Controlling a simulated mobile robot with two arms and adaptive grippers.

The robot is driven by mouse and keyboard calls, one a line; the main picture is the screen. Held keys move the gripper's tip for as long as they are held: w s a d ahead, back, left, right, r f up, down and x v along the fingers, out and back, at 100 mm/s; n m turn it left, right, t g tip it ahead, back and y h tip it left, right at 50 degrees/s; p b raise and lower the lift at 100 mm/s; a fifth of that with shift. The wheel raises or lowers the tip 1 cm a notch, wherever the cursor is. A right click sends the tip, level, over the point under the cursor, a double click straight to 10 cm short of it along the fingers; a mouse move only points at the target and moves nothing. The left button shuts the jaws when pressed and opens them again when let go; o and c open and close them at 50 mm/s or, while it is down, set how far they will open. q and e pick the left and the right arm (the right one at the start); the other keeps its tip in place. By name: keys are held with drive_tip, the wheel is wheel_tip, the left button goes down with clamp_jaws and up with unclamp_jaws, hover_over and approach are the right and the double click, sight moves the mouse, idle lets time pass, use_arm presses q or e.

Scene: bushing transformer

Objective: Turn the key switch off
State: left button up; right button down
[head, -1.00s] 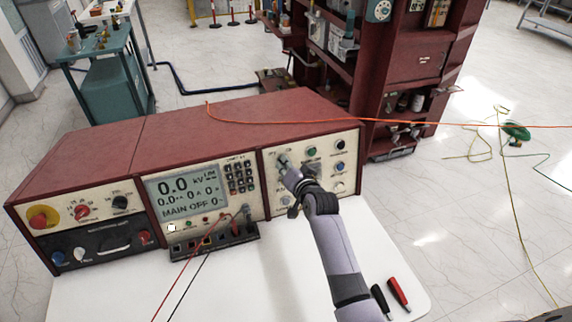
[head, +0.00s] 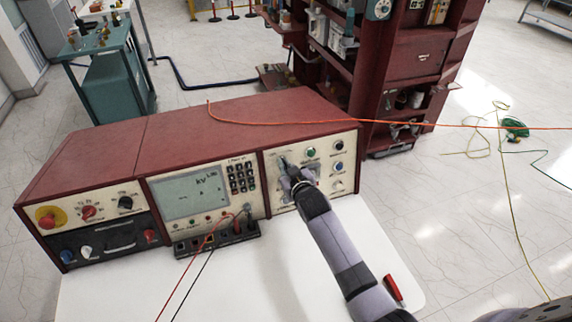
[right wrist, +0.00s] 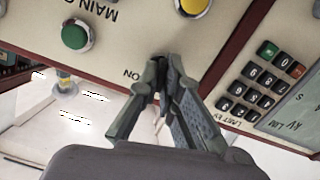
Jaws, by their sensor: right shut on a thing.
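The red-topped control console (head: 215,125) stands on a white table, its panel facing me. My right gripper (head: 284,166) is at the upper left of its right-hand panel section, by the key switch. In the right wrist view the fingertips (right wrist: 163,66) are closed together against the panel next to an "ON" label, shut on the key. The key and switch are almost wholly hidden between the fingers. The console's display (head: 190,194) is lit grey and blank but for a small "kV LIM" mark.
A green button (right wrist: 75,36) and a yellow one (right wrist: 194,5) are close to the fingers, with the keypad (right wrist: 262,83) at right. Red and black leads run from the console's front terminals. An orange cable (head: 300,122) crosses the console top. A red-handled probe (head: 393,290) lies on the table.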

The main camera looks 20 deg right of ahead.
drive_tip(key=n, duration=0.6)
drive_tip(key=shift+n, duration=0.3)
idle(0.4)
drive_tip(key=c, duration=1.8)
unclamp_jaws()
drive_tip(key=v, duration=1.2)
drive_tip(key=shift+a+f, duration=0.15)
drive_tip(key=shift+a, duration=0.05)
